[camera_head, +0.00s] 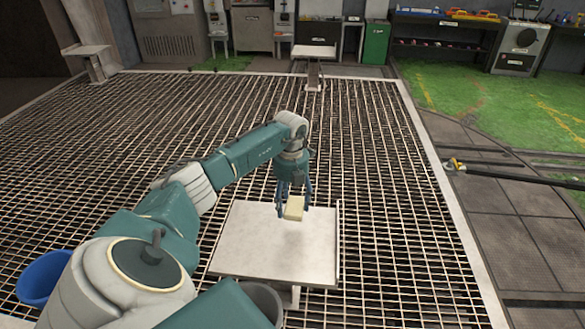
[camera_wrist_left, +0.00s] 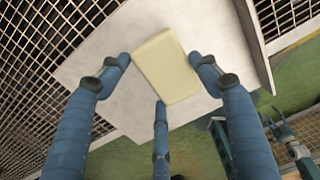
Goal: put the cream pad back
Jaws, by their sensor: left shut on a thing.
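The cream pad (camera_head: 293,208) is a small pale block with rounded edges. My left gripper (camera_head: 293,210) points down over a white table (camera_head: 255,262) and is shut on the pad. In the left wrist view, the pad (camera_wrist_left: 165,66) sits tilted between the blue fingers of the gripper (camera_wrist_left: 163,85), with the white table (camera_wrist_left: 120,40) behind it. I cannot tell exactly how far the pad is above the table top. The table top around it is bare.
The table has a raised edge on its right side (camera_head: 338,245) and stands on a metal grating (camera_head: 380,170). A blue bucket (camera_head: 43,277) is at the lower left. Small white stands (camera_head: 314,52) (camera_head: 88,51) are at the back. A yellow-tipped bar (camera_head: 500,172) lies at the right.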

